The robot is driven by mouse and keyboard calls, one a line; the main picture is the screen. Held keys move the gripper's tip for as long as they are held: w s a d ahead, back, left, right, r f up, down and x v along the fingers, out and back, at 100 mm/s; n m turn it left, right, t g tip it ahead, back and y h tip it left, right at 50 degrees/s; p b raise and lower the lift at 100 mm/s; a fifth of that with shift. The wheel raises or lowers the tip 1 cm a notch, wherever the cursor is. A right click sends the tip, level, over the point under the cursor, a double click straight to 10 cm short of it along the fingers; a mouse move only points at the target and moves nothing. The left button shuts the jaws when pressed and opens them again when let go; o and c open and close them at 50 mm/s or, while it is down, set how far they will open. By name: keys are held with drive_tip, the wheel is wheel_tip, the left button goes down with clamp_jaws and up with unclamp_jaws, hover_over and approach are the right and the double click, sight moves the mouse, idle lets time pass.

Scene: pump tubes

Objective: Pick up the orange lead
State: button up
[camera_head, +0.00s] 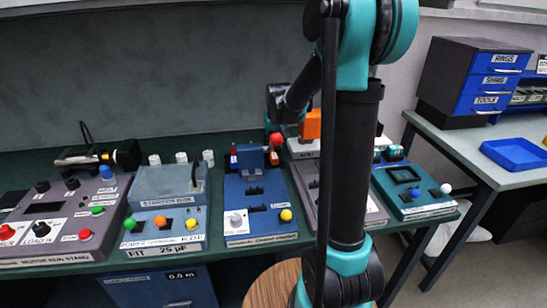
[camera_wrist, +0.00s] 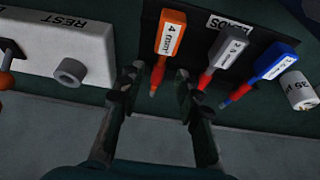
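The orange lead (camera_wrist: 168,38), labelled "4 mm", hangs in a black holder marked "LEADS" (camera_wrist: 200,15) in the wrist view, its tip pointing down toward my gripper. A grey lead with a red tip (camera_wrist: 224,52) and a blue lead with a red lower part (camera_wrist: 268,62) hang to its right. My gripper (camera_wrist: 158,92) is open and empty, its two fingers apart on either side of the orange lead's tip, which shows between them. Whether they are level with it in depth I cannot tell. In the head view my arm hides much of this area.
A white block marked "REST" (camera_wrist: 52,45) with a grey ring peg (camera_wrist: 70,72) lies left of the holder. A white cylinder (camera_wrist: 298,92) stands right of the blue lead. In the head view, several control boxes, including a grey-blue one (camera_head: 168,185), cover the green bench.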

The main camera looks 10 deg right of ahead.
sight(273, 152)
drive_tip(key=shift+x, duration=2.7)
drive_tip(key=shift+s+a, duration=0.1)
drive_tip(key=shift+s, duration=0.05)
drive_tip(key=shift+c, duration=0.5)
clamp_jaws()
